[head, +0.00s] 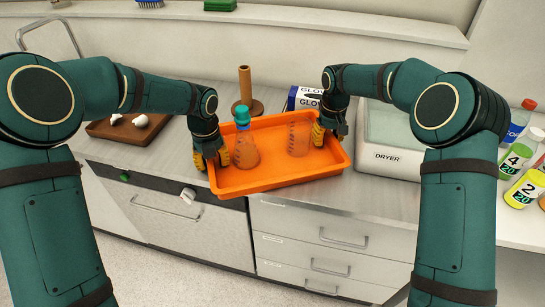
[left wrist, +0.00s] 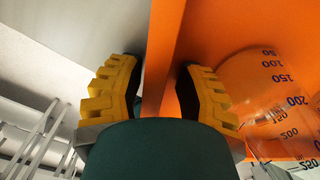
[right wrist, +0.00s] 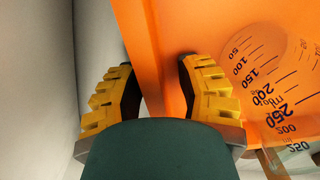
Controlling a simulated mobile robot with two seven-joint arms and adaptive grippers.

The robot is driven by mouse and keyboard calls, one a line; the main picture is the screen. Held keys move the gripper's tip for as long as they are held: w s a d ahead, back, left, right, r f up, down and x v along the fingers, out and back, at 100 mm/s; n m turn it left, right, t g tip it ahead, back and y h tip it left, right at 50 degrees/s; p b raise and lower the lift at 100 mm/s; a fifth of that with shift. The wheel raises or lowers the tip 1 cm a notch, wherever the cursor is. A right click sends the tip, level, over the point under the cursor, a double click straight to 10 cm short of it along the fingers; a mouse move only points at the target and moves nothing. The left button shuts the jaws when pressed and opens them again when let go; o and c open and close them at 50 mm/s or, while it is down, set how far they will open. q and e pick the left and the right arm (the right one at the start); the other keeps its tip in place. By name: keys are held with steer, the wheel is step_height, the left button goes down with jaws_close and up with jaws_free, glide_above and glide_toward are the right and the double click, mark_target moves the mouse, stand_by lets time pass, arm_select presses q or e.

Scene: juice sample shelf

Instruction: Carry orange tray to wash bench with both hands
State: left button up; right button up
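The orange tray (head: 284,178) is at the counter's front edge, its front side overhanging the drawers; I cannot tell whether it rests on the counter. It holds a clear flask with a teal cap (head: 244,150) at left and a clear beaker (head: 299,139) at right. My left gripper (head: 212,162) is at its left wall, and my right gripper (head: 324,136) is at its right wall. In the left wrist view the fingers (left wrist: 160,85) straddle the wall, parted. In the right wrist view the fingers (right wrist: 157,80) also straddle it, with a gap on the inner side.
A white dryer (head: 388,150) stands right of the tray. A glove box (head: 306,98) and a brown peg stand (head: 246,95) are behind it. Bottles (head: 515,160) stand at far right.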

arm_select(q)
steer(key=shift+r, duration=0.1)
step_height(320, 180, up, 12)
steer(key=shift+f, duration=0.15)
arm_select(e)
step_height(320, 180, up, 12)
stand_by(0.8)
stand_by(0.4)
